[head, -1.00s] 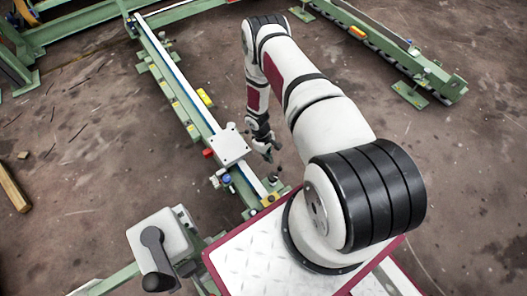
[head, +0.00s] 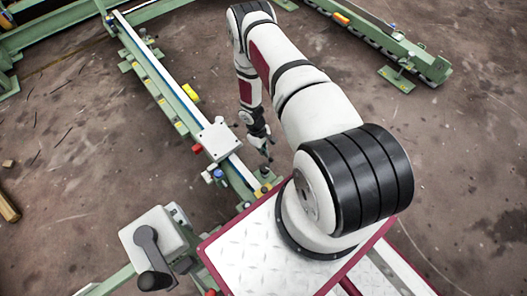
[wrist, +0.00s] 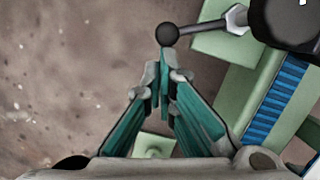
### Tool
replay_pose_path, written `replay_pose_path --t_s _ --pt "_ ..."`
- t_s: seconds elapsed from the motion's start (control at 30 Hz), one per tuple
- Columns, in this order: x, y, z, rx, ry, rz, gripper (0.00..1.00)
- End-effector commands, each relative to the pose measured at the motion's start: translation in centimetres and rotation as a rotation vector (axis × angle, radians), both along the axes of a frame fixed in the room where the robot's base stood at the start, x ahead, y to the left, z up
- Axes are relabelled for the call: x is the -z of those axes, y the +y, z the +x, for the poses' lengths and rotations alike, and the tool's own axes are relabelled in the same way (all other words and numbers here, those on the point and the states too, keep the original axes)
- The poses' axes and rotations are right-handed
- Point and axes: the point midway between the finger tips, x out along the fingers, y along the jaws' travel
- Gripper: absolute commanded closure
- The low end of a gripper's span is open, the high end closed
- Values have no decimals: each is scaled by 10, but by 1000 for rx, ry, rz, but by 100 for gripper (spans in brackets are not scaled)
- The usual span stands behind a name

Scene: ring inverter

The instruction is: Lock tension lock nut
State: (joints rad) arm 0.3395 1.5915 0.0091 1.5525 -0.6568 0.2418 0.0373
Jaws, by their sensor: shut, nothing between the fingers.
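In the wrist view a lever with a black ball knob (wrist: 168,35) runs right along a grey rod to a grey nut-like piece (wrist: 237,19) beside a large dark part. I take this as the tension lock nut, though its label is not visible. My gripper (wrist: 160,72) is shut and empty. Its teal fingers point at the ball, with the tips just below it in the picture; I cannot tell whether they touch it. In the head view my gripper (head: 267,150) hangs low right of the green rail, near the rail's near end.
The green rail (head: 165,92) carries a white block (head: 220,138) with red and blue knobs beside it. A grey box with a black crank (head: 148,245) stands at lower left. Another green rail (head: 400,58) lies at upper right. The brown floor between the rails is open.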

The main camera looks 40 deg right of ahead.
Motion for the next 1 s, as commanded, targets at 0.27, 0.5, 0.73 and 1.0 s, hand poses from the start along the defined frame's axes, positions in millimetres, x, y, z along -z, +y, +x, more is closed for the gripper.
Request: replay_pose_path --t_s 0.27,0.5,0.73,1.0 --pt "0 -4 -3 44 0 1 100" --pt "1 -8 -7 104 2 -1 100" --pt "1 -17 -17 243 3 0 100" --pt "1 -29 -37 495 3 0 100"
